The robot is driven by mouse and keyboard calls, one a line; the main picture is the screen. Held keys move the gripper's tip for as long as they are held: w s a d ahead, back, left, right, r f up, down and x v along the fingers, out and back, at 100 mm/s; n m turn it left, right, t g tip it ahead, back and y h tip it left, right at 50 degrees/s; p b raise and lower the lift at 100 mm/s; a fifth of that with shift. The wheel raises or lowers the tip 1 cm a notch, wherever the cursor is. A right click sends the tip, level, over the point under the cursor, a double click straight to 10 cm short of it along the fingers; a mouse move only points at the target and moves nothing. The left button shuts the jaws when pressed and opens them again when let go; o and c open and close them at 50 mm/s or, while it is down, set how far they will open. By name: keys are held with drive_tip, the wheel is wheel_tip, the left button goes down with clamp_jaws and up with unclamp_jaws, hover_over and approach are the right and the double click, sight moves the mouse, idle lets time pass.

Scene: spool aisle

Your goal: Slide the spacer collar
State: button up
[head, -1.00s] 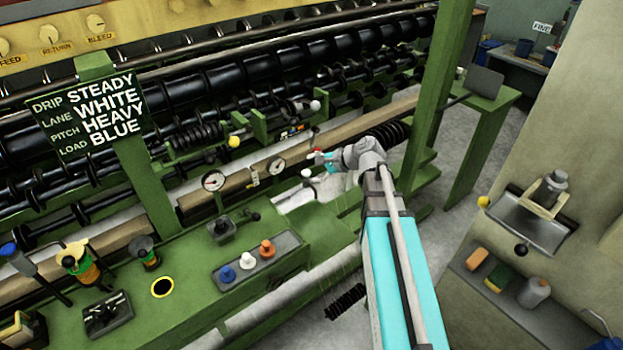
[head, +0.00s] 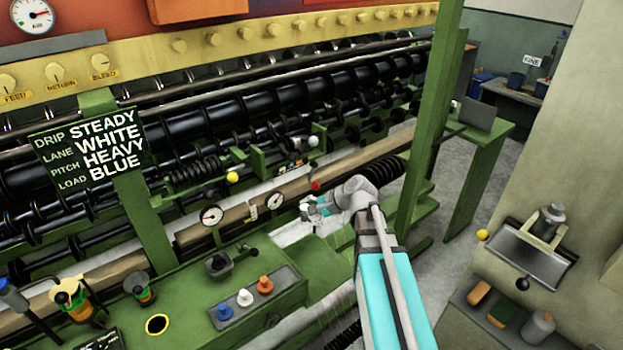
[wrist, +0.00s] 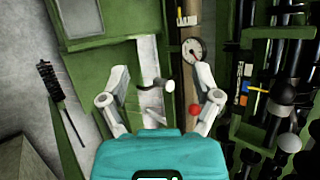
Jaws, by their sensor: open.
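I cannot tell for sure which part is the spacer collar. In the wrist view my gripper (wrist: 162,72) is open, its two pale fingers spread wide. A white-tipped lever (wrist: 170,86) shows between the fingers, apart from both as far as I can see. In the head view my gripper (head: 308,208) hangs over the pale bed of the green machine, below and left of the red knob (head: 316,186).
Two dial gauges (head: 212,215) stand along the wooden beam. A black coil (head: 376,172) sits on the shaft behind my arm. A green post (head: 430,115) rises close to my arm's right. A grey tray (head: 245,297) holds blue, white and orange knobs.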

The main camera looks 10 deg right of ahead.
drive_tip(key=w+d+r+m+t+b, duration=0.1)
drive_tip(key=w+d+r+m+t, duration=0.2)
drive_tip(key=w+r+m+t, duration=0.4)
drive_tip(key=m+t+h, duration=0.4)
drive_tip(key=m+t, duration=0.1)
drive_tip(key=m, duration=0.7)
approach(316, 144)
drive_tip(key=a+v, duration=0.1)
drive_tip(key=v, duration=0.1)
drive_tip(key=shift+s+d+r+b, duration=0.15)
drive_tip(key=shift+d+r+b, duration=0.1)
drive_tip(key=shift+d+b, duration=0.2)
drive_tip(key=x, duration=1.4)
drive_tip(key=shift+f, duration=0.2)
drive_tip(key=shift+s, duration=0.1)
drive_tip(key=shift+c, duration=0.3)
clamp_jaws()
